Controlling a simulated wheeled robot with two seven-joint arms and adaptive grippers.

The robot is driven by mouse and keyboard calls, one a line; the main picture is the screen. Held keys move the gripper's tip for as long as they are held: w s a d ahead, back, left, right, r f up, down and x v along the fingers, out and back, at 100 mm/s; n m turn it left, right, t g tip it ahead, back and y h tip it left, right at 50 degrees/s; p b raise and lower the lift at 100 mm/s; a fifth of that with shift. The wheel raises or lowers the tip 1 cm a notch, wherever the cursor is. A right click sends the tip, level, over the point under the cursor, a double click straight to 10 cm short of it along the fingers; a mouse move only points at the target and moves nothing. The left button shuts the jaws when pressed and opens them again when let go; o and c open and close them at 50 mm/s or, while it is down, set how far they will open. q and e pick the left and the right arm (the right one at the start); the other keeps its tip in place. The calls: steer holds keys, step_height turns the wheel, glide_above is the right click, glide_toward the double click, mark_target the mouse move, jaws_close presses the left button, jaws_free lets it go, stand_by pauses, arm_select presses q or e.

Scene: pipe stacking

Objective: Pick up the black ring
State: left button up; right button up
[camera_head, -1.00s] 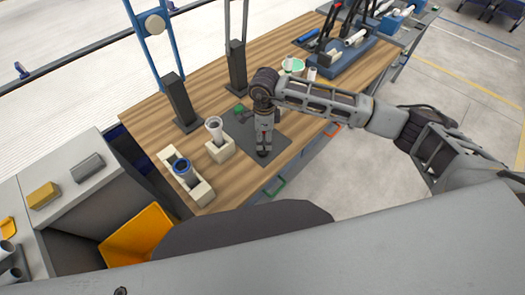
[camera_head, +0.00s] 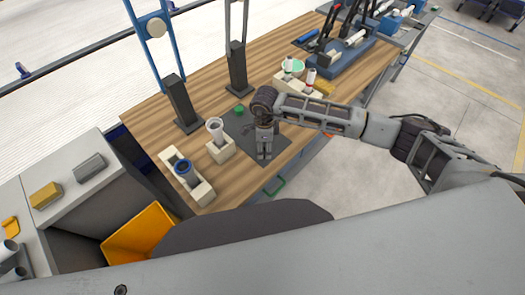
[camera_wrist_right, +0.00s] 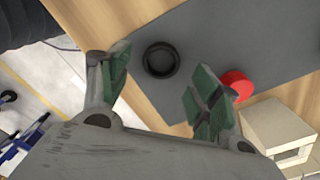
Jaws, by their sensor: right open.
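The black ring (camera_wrist_right: 160,59) lies flat on a dark grey mat (camera_wrist_right: 225,45) in the right wrist view. My right gripper (camera_wrist_right: 162,80) is open and empty, with its green-padded fingers to either side of the ring in that view; I cannot tell its height above the mat. In the head view the right gripper (camera_head: 264,152) hangs pointing down over the mat's front part, and I cannot make out the ring there. My left gripper is not in view.
A red round piece (camera_wrist_right: 238,85) lies beside the right finger in the wrist view, near a beige block (camera_wrist_right: 275,125). In the head view, a green piece (camera_head: 239,110) sits on the mat.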

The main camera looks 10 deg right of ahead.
steer(key=shift+f, duration=1.2)
steer(key=c, duration=0.8)
